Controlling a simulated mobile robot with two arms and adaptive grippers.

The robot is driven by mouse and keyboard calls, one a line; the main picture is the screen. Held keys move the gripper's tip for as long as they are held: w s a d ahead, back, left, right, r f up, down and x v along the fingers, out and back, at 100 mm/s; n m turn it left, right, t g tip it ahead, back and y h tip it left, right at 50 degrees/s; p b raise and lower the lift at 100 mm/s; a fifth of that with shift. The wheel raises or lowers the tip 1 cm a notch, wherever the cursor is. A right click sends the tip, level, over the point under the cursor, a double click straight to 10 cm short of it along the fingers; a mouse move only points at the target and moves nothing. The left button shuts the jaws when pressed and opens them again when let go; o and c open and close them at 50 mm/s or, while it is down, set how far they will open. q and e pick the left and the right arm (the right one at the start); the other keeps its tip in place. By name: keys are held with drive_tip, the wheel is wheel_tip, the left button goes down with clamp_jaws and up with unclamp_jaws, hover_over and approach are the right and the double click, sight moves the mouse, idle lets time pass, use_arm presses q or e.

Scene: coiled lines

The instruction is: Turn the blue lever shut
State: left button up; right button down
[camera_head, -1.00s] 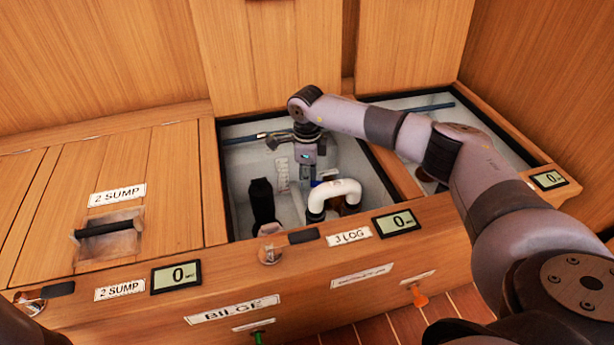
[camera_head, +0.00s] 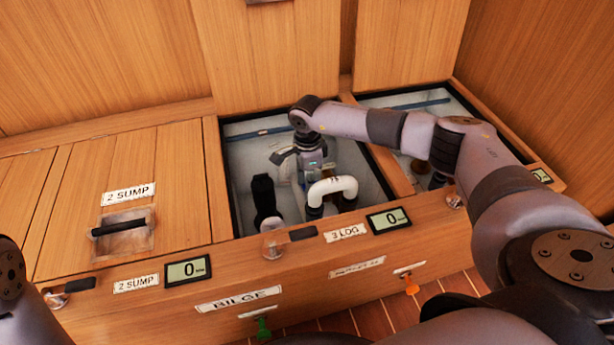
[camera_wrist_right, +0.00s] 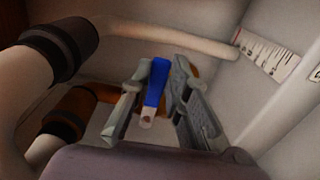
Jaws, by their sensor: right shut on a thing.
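The blue lever (camera_wrist_right: 156,84) stands between the two fingers of my right gripper (camera_wrist_right: 161,72) in the right wrist view, and the gripper is shut on it. In the head view my right gripper (camera_head: 314,170) reaches down into the open middle compartment, just behind the white bent pipe (camera_head: 333,187). The lever itself is hidden there behind the gripper and pipe. The pipe's dark end collars show at the left of the wrist view. My left gripper is out of view; only part of my left arm shows at the left edge.
A black upright hose or post (camera_head: 264,197) stands left of the gripper in the compartment. The compartment's black rim (camera_head: 229,190) and walls are close around. A horizontal pipe (camera_wrist_right: 175,38) crosses behind the lever. The closed 2 SUMP hatch (camera_head: 178,170) lies left; another open compartment lies right.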

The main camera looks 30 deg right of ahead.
drive_tip(key=c, duration=1.5)
unclamp_jaws()
wheel_tip(320, 180, up, 12)
